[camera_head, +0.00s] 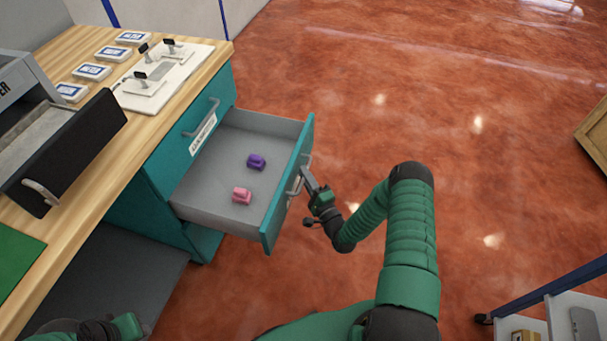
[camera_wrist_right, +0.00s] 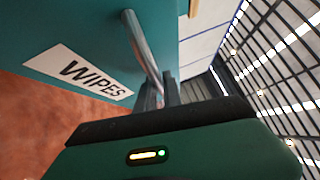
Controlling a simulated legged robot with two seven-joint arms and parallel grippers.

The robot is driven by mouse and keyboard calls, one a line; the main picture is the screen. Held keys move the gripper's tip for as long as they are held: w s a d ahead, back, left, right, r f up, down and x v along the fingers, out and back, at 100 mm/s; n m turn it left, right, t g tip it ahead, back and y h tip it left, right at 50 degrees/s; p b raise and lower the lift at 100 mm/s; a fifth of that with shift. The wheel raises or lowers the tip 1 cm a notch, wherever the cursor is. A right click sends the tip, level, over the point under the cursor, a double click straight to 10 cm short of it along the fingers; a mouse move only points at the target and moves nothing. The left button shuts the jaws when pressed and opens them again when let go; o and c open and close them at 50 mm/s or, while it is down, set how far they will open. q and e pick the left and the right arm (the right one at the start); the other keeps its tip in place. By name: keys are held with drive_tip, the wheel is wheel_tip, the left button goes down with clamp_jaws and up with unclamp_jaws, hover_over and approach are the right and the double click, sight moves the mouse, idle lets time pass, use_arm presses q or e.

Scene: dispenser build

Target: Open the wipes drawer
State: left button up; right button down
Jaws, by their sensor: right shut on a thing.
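The wipes drawer (camera_head: 225,180) is pulled well out of the teal cabinet and shows its grey inside. A purple item (camera_head: 256,162) and a pink item (camera_head: 242,196) lie in it. Its metal handle is on the teal front, and in the right wrist view the handle (camera_wrist_right: 141,48) runs down to my jaws beside the WIPES label (camera_wrist_right: 80,72). My right gripper (camera_head: 305,178) is shut on the handle; its fingers also show in the right wrist view (camera_wrist_right: 160,95). My left gripper (camera_head: 128,325) is at the bottom left, away from the drawer, its jaws unclear.
Another drawer front with a handle and label (camera_head: 203,132) is closed above. The wooden counter (camera_head: 150,130) holds several white packs, a white board (camera_head: 163,78) and an open black-fronted unit (camera_head: 75,150). Open red floor (camera_head: 400,110) lies right of the drawer. A shelf cart (camera_head: 560,305) stands bottom right.

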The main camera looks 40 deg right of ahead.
drive_tip(key=shift+s+a+f, duration=0.1)
drive_tip(key=shift+a+f, duration=0.1)
drive_tip(key=shift+f, duration=0.15)
drive_tip(key=c, duration=1.5)
unclamp_jaws()
drive_tip(key=shift+c, duration=0.2)
drive_tip(key=shift+o, duration=0.3)
drive_tip(key=shift+d+r, duration=0.1)
drive_tip(key=shift+r, duration=0.1)
drive_tip(key=s+a+f+p, duration=0.2)
drive_tip(key=s+p, duration=0.1)
drive_tip(key=s, duration=1.3)
drive_tip(key=shift+s+f, duration=0.15)
drive_tip(key=shift+f, duration=0.1)
drive_tip(key=shift+s, duration=0.1)
